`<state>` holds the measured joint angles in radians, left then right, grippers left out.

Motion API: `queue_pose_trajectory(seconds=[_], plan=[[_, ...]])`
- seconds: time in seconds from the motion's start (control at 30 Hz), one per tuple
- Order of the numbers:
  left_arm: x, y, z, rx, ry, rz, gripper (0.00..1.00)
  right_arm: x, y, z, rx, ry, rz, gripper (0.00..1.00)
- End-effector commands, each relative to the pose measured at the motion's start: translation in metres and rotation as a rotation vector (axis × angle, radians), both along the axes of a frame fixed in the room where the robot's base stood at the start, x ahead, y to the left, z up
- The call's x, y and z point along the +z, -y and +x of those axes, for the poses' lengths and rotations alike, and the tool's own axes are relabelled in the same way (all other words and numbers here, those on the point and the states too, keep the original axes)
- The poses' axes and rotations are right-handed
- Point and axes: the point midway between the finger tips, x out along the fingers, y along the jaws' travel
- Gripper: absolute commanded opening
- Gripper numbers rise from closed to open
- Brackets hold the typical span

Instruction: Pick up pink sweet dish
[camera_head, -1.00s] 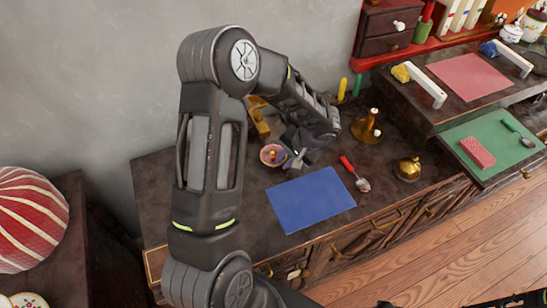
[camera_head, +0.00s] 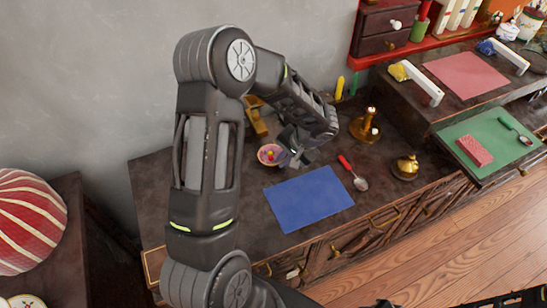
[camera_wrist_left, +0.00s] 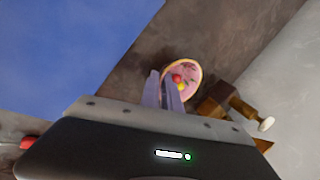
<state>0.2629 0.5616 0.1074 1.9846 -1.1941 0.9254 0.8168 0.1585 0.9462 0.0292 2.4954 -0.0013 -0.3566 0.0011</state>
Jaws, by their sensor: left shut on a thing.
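The pink sweet dish (camera_head: 267,155) is a small round dish with a yellowish rim and red and yellow sweets in it. It is at the back left of the dark table (camera_head: 235,215), behind the blue mat (camera_head: 310,199). My left gripper (camera_head: 284,158) is at the dish's right side, shut on its rim. In the left wrist view the fingers (camera_wrist_left: 163,88) overlap the near edge of the dish (camera_wrist_left: 191,70). I cannot tell whether the dish is clear of the table.
A wooden and brass object (camera_head: 257,119) stands just behind the dish. A brass candle holder (camera_head: 365,127), a red-handled spoon (camera_head: 353,173) and a brass pot (camera_head: 407,167) are to the right. The wall (camera_head: 110,70) is close behind. The blue mat is bare.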

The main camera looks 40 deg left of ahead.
Motion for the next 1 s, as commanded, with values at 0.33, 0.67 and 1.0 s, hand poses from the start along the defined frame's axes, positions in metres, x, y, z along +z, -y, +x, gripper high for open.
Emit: queue_pose_trajectory(seconds=[0.33, 0.67, 1.0], plan=[[0.024, 0.0, 0.001, 0.0, 0.005, -0.001, 0.0, -0.002, 0.0, 0.0, 0.0, 0.0, 0.0, 0.31], [0.086, 0.0, 0.001, 0.001, 0.004, 0.0, 0.0, -0.005, 0.0, 0.0, 0.0, 0.0, 0.0, 0.31], [0.1, 0.0, 0.0, 0.0, -0.001, -0.001, 0.0, -0.005, 0.0, 0.0, 0.0, 0.0, 0.0, 0.31]])
